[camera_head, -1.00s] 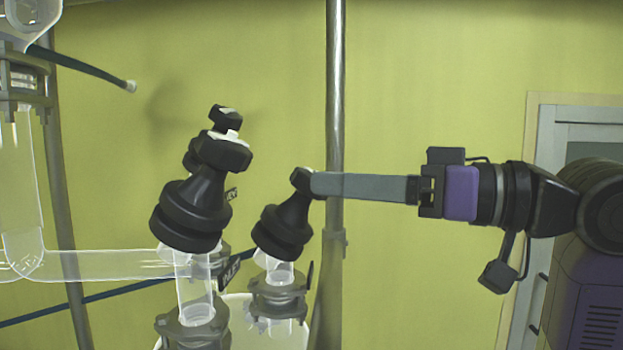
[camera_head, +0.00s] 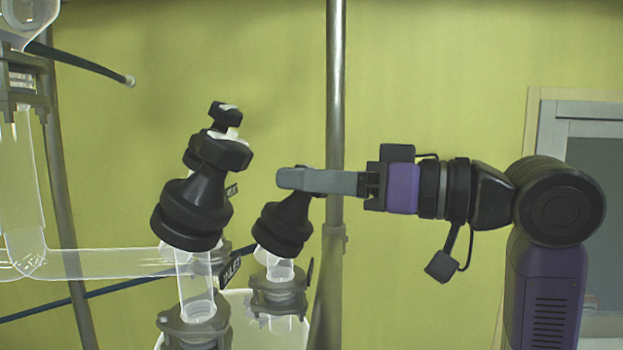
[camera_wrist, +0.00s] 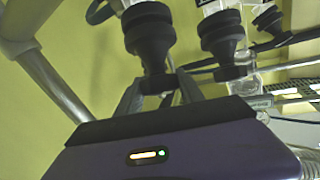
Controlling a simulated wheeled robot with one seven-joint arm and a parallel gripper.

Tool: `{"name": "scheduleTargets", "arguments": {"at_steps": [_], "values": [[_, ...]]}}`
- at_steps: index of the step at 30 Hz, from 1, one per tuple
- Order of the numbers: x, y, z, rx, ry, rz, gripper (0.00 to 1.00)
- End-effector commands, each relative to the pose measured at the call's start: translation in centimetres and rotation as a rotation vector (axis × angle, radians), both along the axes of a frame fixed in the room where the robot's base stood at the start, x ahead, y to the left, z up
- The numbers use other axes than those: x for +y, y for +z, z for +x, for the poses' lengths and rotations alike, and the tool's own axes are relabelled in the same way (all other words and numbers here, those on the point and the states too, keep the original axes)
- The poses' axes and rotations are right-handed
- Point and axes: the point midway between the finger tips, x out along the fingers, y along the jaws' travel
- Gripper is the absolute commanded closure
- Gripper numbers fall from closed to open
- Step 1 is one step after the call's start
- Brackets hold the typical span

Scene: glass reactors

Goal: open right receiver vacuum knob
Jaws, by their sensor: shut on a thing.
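Black valve knobs stand tilted on glass necks. The right-hand knob (camera_head: 284,229) has its top hidden behind my fingers in the head view. My gripper (camera_head: 292,180) reaches in from the right and is shut on the top of this knob. In the wrist view, my two fingers (camera_wrist: 158,88) sit either side of the narrow top of the same knob (camera_wrist: 149,34). I cannot read a label that names this knob as the receiver vacuum one.
A dark label plate (camera_head: 230,272) hangs between the necks. A vertical metal pole (camera_head: 336,90) stands right behind my fingers. Glass tubing (camera_head: 105,263) fills the left.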

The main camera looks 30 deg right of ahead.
Motion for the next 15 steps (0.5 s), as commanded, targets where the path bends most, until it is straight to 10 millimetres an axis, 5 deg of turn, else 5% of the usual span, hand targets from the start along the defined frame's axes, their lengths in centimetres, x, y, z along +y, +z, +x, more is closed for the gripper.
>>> {"name": "scheduleTargets", "arguments": {"at_steps": [15], "values": [[-0.11, -0.17, 0.07, -0.059, 0.126, -0.041, 0.96]]}}
